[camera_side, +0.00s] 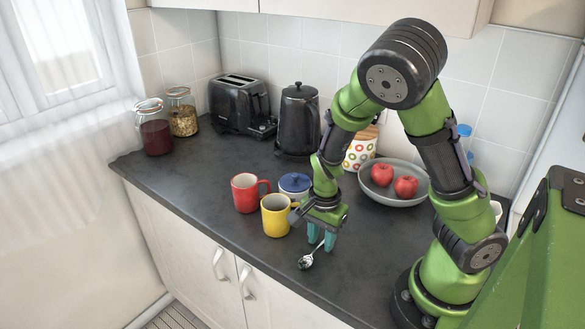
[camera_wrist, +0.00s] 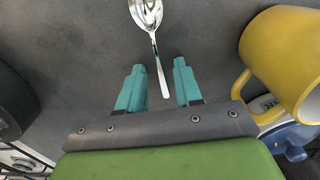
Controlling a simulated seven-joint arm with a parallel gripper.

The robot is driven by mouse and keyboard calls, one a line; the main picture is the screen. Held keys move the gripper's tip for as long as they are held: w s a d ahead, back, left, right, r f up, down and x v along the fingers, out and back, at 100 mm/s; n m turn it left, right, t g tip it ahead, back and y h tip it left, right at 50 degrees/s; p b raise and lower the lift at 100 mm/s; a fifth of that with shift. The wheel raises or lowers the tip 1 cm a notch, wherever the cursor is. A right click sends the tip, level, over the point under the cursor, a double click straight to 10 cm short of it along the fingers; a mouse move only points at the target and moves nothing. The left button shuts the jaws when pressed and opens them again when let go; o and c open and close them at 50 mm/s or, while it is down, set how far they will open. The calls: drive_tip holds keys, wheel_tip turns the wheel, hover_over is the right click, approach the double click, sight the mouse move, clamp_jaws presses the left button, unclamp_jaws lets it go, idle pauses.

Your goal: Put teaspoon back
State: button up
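A silver teaspoon (camera_side: 305,262) lies on the dark countertop near its front edge, with the handle running back to my gripper. My gripper (camera_side: 321,246) points down just above the counter, to the right of the yellow mug (camera_side: 276,215). In the wrist view my gripper (camera_wrist: 158,68) has its teal fingers apart, one on each side of the teaspoon (camera_wrist: 146,12). The handle lies between the fingers, with gaps on both sides. The bowl extends past the fingertips and is cut off by the top edge. The yellow mug (camera_wrist: 282,62) shows at right.
A red mug (camera_side: 246,193) and a blue-lidded pot (camera_side: 294,185) stand close to the yellow mug. A grey bowl (camera_side: 395,196) with red apples is behind my gripper. A kettle, toaster and jars stand farther back. The counter left of the mugs is clear.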

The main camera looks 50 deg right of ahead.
wheel_tip(320, 180, up, 8)
drive_tip(key=shift+a+f, duration=0.15)
drive_tip(key=shift+f, duration=0.1)
wheel_tip(320, 180, up, 5)
hover_over(321, 245)
drive_tip(key=s+a+r+n+t+y, duration=0.1)
drive_tip(key=s+a+r+n+t, duration=0.1)
drive_tip(key=r+n, duration=0.3)
drive_tip(key=s+a+r+n+t+y, duration=0.1)
drive_tip(key=a+r+n+t, duration=0.1)
drive_tip(key=r+n+t, duration=0.3)
drive_tip(key=shift+s+a+r+n, duration=0.4)
drive_tip(key=shift+r+n, duration=0.4)
drive_tip(key=shift+n, duration=1.2)
